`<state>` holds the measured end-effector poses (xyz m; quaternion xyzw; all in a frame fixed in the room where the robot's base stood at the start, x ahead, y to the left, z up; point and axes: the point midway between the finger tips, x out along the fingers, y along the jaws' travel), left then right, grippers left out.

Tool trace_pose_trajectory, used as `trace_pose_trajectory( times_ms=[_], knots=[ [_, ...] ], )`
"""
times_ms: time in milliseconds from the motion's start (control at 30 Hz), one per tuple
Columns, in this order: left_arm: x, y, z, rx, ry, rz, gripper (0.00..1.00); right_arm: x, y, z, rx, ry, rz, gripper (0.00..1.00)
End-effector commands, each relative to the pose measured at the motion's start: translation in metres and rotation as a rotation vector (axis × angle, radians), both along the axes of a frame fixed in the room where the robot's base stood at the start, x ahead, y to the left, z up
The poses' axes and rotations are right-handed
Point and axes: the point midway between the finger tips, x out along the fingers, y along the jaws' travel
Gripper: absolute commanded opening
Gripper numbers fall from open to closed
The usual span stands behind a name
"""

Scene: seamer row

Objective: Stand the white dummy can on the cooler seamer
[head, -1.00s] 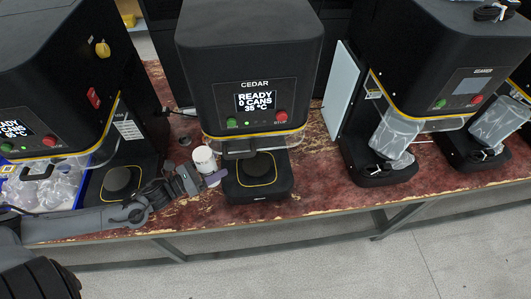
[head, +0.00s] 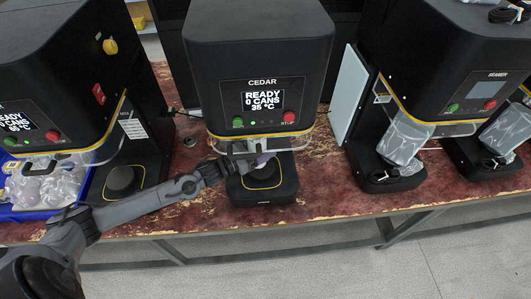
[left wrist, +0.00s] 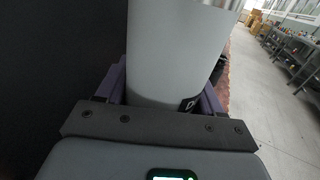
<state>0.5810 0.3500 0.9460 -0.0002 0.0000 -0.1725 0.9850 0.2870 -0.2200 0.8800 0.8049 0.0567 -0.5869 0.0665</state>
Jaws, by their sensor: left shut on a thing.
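The middle seamer, CEDAR (head: 262,60), reads READY, 0 CANS, 35 °C. The left seamer (head: 50,80) shows a higher reading, about 60 °C. My left gripper (head: 262,160) is at CEDAR's front opening, under its head and above the round black pad (head: 263,180). In the left wrist view the white can (left wrist: 178,50) stands between the purple fingers, and the gripper is shut on it. In the head view the can is mostly hidden by the gripper and CEDAR's front; I cannot tell whether it touches the pad. My right gripper is not in view.
A blue bin (head: 35,210) of clear packets sits at the far left. The left seamer's pad (head: 122,180) is empty. Two more seamers on the right hold grey bagged items (head: 405,140). A pale panel (head: 345,95) stands right of CEDAR. The red bench between is mostly clear.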

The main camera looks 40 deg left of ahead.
Motion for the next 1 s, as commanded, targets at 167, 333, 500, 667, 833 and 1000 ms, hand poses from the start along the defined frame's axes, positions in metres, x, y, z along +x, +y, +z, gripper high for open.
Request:
trace_pose_trajectory(
  times_ms=[167, 333, 500, 667, 833, 1000],
  knots=[
    [0.008, -0.003, 0.001, -0.002, -0.002, -0.001, 0.29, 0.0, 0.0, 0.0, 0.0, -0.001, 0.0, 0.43],
    [0.012, -0.005, -0.016, -0.003, 0.0, 0.0, 0.29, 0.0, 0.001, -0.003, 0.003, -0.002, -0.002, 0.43],
    [0.012, -0.005, -0.032, -0.002, -0.002, -0.001, 0.29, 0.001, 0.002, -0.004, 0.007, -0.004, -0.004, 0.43],
    [0.012, -0.005, -0.034, 0.001, -0.001, -0.001, 0.29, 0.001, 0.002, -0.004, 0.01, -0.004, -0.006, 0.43],
    [0.012, -0.005, -0.035, 0.0, -0.002, -0.001, 0.29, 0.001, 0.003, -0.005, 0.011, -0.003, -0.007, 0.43],
    [0.012, -0.005, -0.038, 0.001, 0.0, -0.001, 0.73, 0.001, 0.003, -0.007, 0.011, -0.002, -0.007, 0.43]
  ],
)
